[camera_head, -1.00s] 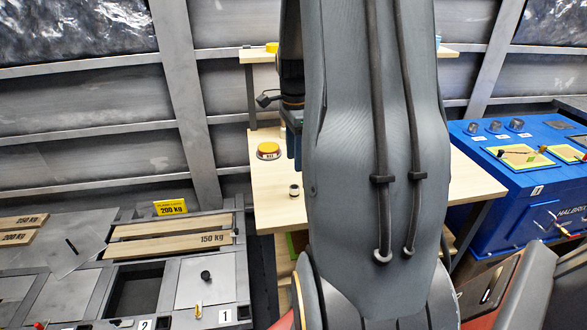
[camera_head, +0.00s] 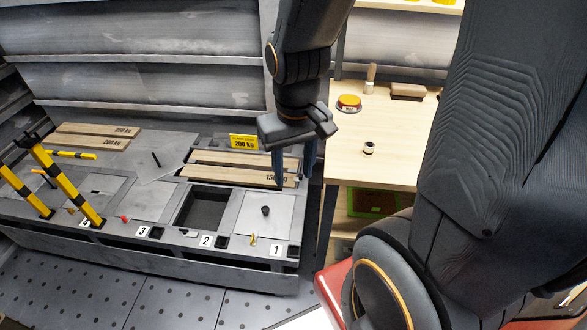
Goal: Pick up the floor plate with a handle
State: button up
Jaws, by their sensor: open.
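A loose grey floor plate (camera_head: 140,147) with a dark bar-shaped handle (camera_head: 156,158) lies askew on the raised grey floor frame, left of the open compartment. Another grey plate (camera_head: 258,222) with a black knob (camera_head: 265,211) sits flush in the compartment marked 1. My gripper (camera_head: 294,178) points down with its jaws open and seemingly empty. In the picture it hangs in front of the right end of the wooden boards, well right of the loose plate. Its height above the frame is hard to tell.
The compartment (camera_head: 203,207) marked 2 is open and dark. Wooden boards (camera_head: 235,175) lie behind it by a yellow 200 kg sign (camera_head: 243,141). Yellow-black barrier posts (camera_head: 66,185) stand at left. A wooden table (camera_head: 375,155) with a yellow-topped button (camera_head: 349,102) is at right.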

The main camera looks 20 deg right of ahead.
aim_at(152, 166)
jog(key=u, duration=0.95)
jog(key=k, duration=1.2)
jog(key=u, duration=1.25)
jog(key=i, duration=2.4)
jog(key=z, duration=0.8)
jog(key=i, duration=1.05)
jog(key=z, duration=1.6)
jog(key=i, duration=0.7)
jog(key=z, duration=0.45)
